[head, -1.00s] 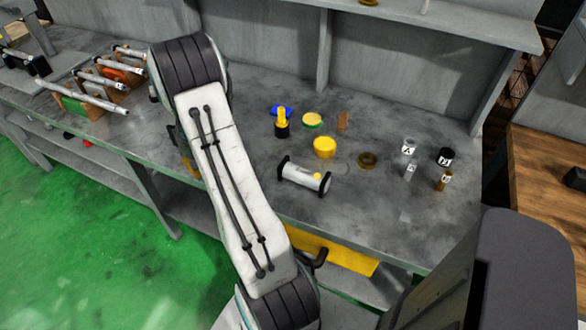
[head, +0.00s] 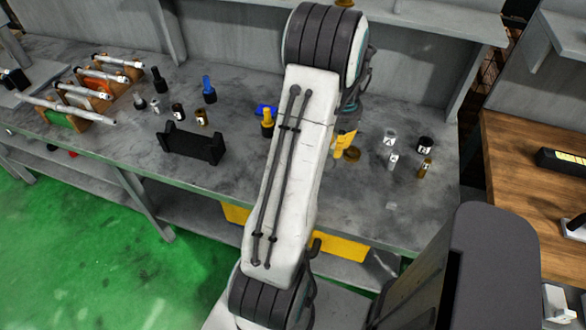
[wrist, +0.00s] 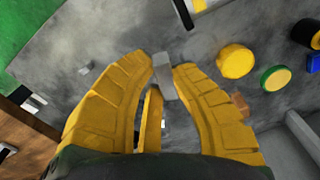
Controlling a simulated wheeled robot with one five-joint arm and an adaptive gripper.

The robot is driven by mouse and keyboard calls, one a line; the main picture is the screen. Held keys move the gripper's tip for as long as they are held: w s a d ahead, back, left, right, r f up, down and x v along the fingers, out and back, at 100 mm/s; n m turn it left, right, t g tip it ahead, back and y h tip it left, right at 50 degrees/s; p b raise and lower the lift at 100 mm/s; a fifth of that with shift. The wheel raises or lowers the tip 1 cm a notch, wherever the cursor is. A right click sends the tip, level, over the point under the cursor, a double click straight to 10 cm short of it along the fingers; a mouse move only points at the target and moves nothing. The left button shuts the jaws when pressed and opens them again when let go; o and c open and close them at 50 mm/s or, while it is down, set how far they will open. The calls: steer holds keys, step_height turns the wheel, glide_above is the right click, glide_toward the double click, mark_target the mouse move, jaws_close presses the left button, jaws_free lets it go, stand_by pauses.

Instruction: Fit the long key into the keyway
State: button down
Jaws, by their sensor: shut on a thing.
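The bar sticks out between the fingertips. In the head view, my yellow gripper (head: 345,145) is partly hidden behind my arm, above the bench, and the key cannot be made out. At the top edge of the wrist view, a pale piece with dark and yellow parts (wrist: 205,4) is cut off. It may be the shaft, but no keyway shows. In the head view, my arm covers that area.
A black stand (head: 190,147) is left of my arm on the grey bench (head: 110,150). Several small labelled parts, including a black one (head: 425,145), stand right of my gripper. A yellow disc (wrist: 237,61) and a green-and-yellow disc (wrist: 276,78) lie close by in the wrist view.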

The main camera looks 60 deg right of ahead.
steer(key=a+m, duration=0.1)
steer(key=m, duration=0.4)
steer(key=a+m, duration=0.1)
steer(key=m, duration=0.4)
steer(key=a+m, duration=0.1)
steer(key=m, duration=0.4)
steer(key=shift+s+f+h, duration=0.1)
steer(key=shift+f+h, duration=0.2)
steer(key=shift+f, duration=0.05)
